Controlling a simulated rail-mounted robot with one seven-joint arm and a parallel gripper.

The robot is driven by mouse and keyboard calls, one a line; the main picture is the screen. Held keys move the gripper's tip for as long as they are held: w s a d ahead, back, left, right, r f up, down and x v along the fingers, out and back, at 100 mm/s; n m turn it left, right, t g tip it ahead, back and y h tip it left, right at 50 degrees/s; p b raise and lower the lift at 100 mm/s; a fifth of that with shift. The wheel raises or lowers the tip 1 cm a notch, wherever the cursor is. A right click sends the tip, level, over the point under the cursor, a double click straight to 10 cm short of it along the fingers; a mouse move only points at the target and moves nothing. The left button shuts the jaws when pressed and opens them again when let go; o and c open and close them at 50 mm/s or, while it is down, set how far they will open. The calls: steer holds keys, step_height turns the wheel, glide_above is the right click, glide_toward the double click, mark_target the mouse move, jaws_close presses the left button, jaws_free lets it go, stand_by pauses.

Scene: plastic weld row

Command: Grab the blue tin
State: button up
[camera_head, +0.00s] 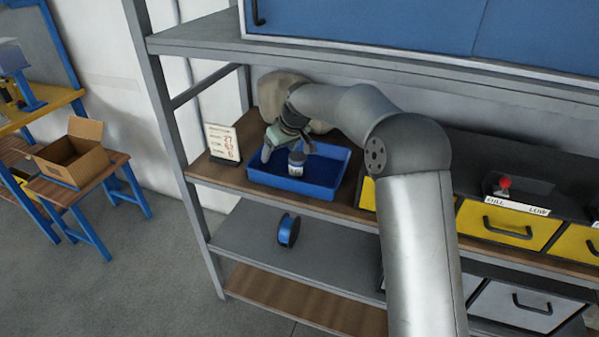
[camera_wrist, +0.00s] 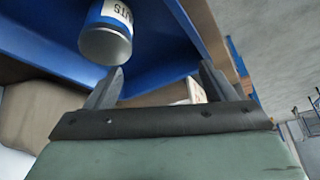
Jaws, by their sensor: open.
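The blue tin (camera_head: 296,163) stands in the blue tray (camera_head: 322,190) on the shelf. It has a white label and a grey lid. In the wrist view the tin (camera_wrist: 107,38) shows at the upper left, its label partly readable as "UTS". My gripper (camera_head: 283,150) is over the left part of the tray, close to the tin. In the wrist view the fingers of my gripper (camera_wrist: 160,82) are apart, with nothing between them. The tin lies beyond the left finger, outside the gap.
A card with red numbers (camera_head: 223,142) stands left of the tray. A beige sack (camera_head: 275,92) is behind it. Yellow drawers (camera_head: 505,225) are to the right. A blue spool (camera_head: 288,230) lies on the shelf below. A blue cabinet (camera_head: 400,22) is above.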

mark_target(298, 164)
steer(key=shift+m+h, duration=0.5)
steer(key=d, duration=0.2)
steer(key=w+d, duration=0.1)
steer(key=d, duration=0.1)
steer(key=d+f+p, duration=0.1)
steer(key=d, duration=0.1)
steer(key=shift+w+d, duration=0.15)
steer(key=shift+d, duration=0.2)
steer(key=p+x, duration=0.1)
steer(key=x, duration=0.6)
steer(key=shift+a+f, duration=0.15)
steer(key=c, duration=1.2)
